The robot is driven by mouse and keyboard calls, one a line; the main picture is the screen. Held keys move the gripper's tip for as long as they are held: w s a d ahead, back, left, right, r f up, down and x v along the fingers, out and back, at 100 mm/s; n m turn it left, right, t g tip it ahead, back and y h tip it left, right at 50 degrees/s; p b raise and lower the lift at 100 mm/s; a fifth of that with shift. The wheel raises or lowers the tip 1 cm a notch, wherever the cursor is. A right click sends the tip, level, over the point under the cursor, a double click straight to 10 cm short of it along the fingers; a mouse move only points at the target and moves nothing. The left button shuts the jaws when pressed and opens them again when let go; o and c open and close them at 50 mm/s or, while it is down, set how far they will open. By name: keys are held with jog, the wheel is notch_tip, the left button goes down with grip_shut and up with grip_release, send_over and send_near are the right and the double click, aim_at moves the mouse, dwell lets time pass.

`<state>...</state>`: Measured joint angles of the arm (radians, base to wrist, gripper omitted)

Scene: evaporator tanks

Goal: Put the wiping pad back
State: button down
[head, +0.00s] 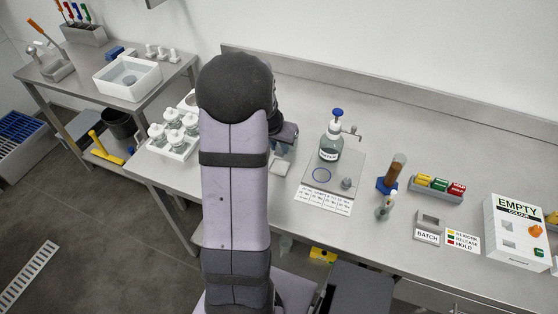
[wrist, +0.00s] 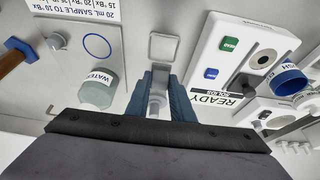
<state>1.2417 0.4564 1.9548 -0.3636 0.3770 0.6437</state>
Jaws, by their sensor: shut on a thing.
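My gripper (wrist: 158,75) has its two blue fingers closed on a small pale thing (wrist: 156,98), which looks like the wiping pad; the fingers hide most of it. Just beyond the fingertips in the wrist view is a shallow, pale square holder (wrist: 163,47) with a grey rim, and it looks empty. In the head view this square (head: 280,167) lies on the bench just right of my arm. Whether the held thing touches the bench cannot be told.
The water bottle (head: 330,148) stands right of my gripper on a grey plate (head: 347,180). The white READY box (wrist: 235,50) is close on the other side in the wrist view. Several white-capped jars (head: 172,138) stand left of my arm. The bench behind the bottle is clear.

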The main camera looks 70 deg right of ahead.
jog(key=shift+f, duration=3.4)
jog(key=shift+f+b, duration=0.2)
jog(key=shift+b, duration=0.35)
jog(key=c, duration=1.5)
grip_release()
jog(key=shift+r, duration=0.1)
jog(key=shift+c, duration=0.2)
jog(key=shift+r+p, duration=0.15)
jog(key=shift+p, duration=0.15)
jog(key=shift+a+r, duration=0.15)
jog(key=shift+r, duration=0.4)
jog(key=v, duration=1.1)
jog(key=shift+f, duration=0.1)
